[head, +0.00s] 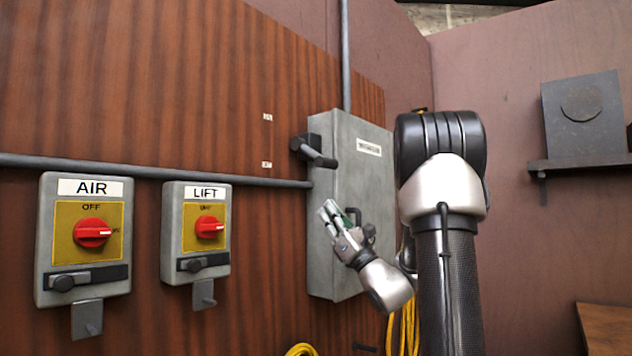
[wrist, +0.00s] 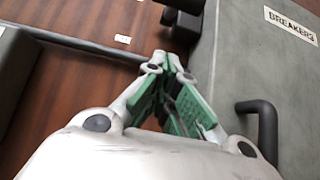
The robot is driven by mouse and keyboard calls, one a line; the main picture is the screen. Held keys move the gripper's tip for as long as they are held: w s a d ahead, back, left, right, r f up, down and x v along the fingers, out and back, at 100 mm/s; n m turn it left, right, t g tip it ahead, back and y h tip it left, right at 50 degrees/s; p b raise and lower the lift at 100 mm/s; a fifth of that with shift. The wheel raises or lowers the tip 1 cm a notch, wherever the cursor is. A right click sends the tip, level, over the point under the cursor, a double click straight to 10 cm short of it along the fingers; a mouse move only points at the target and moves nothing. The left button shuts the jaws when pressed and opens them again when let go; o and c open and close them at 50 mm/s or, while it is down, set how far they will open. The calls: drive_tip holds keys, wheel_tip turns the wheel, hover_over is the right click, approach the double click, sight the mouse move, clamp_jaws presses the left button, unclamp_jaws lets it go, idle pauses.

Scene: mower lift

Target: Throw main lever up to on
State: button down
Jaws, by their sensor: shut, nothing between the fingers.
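The grey breaker box (head: 345,200) is mounted on the wood panel, and it fills the right of the wrist view (wrist: 290,75). A dark lever (head: 318,157) sticks out at its upper left side, its grip tilted slightly down, about level with the lower of two small tags. A dark part that looks like the lever shows at the top of the wrist view (wrist: 184,14). My gripper (head: 327,210) is below the lever, in front of the box, apart from it in the head view. Its green-padded fingers (wrist: 167,62) are shut and empty.
A dark handle (wrist: 262,125) sits on the box front. A lower tag (head: 266,164) and an upper tag (head: 267,117) are on the panel. AIR (head: 92,215) and LIFT (head: 204,210) switch boxes with red knobs stand left. A horizontal pipe (head: 150,170) runs to the box.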

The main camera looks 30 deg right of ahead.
sight(313, 154)
drive_tip(key=w+a+r, duration=0.1)
drive_tip(key=w+r, duration=0.2)
drive_tip(key=r, duration=0.5)
drive_tip(key=shift+r, duration=0.4)
idle(0.5)
